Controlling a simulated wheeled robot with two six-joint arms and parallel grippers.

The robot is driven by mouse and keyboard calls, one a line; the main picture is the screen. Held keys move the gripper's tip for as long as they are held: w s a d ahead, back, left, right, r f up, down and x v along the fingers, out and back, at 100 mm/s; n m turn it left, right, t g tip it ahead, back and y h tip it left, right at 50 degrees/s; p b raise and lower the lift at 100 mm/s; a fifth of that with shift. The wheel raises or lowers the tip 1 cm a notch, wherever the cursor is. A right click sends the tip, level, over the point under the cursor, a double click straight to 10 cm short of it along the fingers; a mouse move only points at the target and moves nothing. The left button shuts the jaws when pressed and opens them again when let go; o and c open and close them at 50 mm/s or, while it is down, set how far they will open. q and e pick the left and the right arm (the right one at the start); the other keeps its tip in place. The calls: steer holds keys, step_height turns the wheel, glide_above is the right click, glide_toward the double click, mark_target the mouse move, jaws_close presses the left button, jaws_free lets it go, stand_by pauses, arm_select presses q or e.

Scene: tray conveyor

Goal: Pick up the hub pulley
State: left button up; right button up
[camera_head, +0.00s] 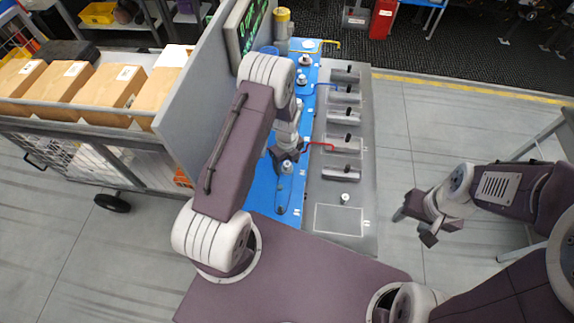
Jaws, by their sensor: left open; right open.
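Several small silver round parts stand on the blue conveyor strip (262,192). One silver part (287,168) is right beside the fingers of my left gripper (285,155), low over the strip; others stand farther back, such as a silver part (303,79) and another one (305,60). Which of them is the hub pulley I cannot tell at this size. My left gripper is open, and its arm hides part of the strip. My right gripper (414,222) is open and empty over the floor, right of the grey panel.
The grey panel (330,190) beside the strip has several recesses with black-topped pieces and a small silver piece (345,198) near its front. A grey partition (185,110) with a screen stands left of the strip. A cart with cardboard boxes (110,88) stands beyond.

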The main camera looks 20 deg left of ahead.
arm_select(q)
steer(key=shift+f, duration=0.6)
steer(key=shift+w+f, duration=0.35)
steer(key=shift+f, duration=0.1)
steer(key=shift+s+r, duration=0.15)
steer(key=shift+s, duration=0.05)
steer(key=c, duration=1.4)
jaws_close()
arm_select(e)
steer(key=shift+w+r, duration=0.2)
arm_select(q)
steer(key=shift+w, duration=0.1)
